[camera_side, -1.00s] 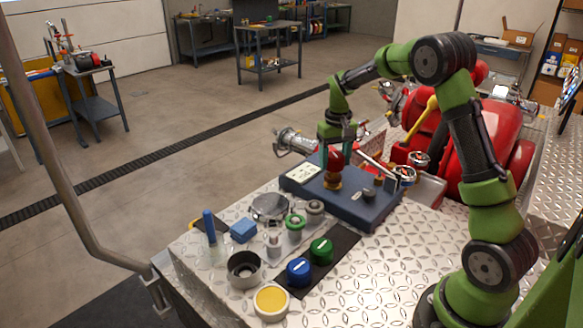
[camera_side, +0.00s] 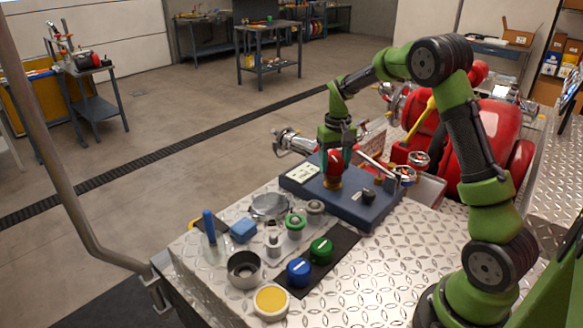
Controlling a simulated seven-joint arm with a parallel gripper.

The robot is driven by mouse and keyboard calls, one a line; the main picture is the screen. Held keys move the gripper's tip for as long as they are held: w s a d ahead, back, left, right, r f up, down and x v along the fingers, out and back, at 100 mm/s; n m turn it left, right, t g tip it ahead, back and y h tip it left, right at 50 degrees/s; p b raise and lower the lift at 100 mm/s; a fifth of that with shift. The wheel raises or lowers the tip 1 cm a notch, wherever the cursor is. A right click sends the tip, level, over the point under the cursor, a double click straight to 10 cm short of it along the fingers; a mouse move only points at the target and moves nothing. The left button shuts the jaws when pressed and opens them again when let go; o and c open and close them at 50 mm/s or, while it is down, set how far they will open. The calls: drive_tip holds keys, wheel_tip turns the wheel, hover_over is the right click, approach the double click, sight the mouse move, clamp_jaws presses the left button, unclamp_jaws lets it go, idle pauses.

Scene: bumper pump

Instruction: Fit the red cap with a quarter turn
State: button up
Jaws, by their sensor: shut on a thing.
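My gripper (camera_side: 335,160) points down over the dark blue block and is shut on the red cap (camera_side: 334,156), whose sides are partly covered by the fingers. The cap is at the top of the brass fitting (camera_side: 333,183), which stands upright on the block (camera_side: 365,207). The cap looks upright and in line with the fitting. Whether it is fully seated cannot be told at this size. A blue cap (camera_side: 299,271) and a green cap (camera_side: 321,250) lie on a black mat in front.
A dark knob (camera_side: 368,195) stands on the block to the right of the fitting. Several small parts, a round metal cup (camera_side: 244,268) and a yellow-topped disc (camera_side: 271,301) stand on the diamond-plate deck (camera_side: 375,265). Red pump bodies and chrome fittings are behind.

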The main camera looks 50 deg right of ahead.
drive_tip(key=shift+f, duration=0.55)
idle(0.6)
drive_tip(key=m, duration=0.4)
drive_tip(key=shift+m, duration=0.6)
drive_tip(key=shift+m, duration=1.1)
drive_tip(key=m, duration=0.3)
drive_tip(key=shift+r, duration=0.1)
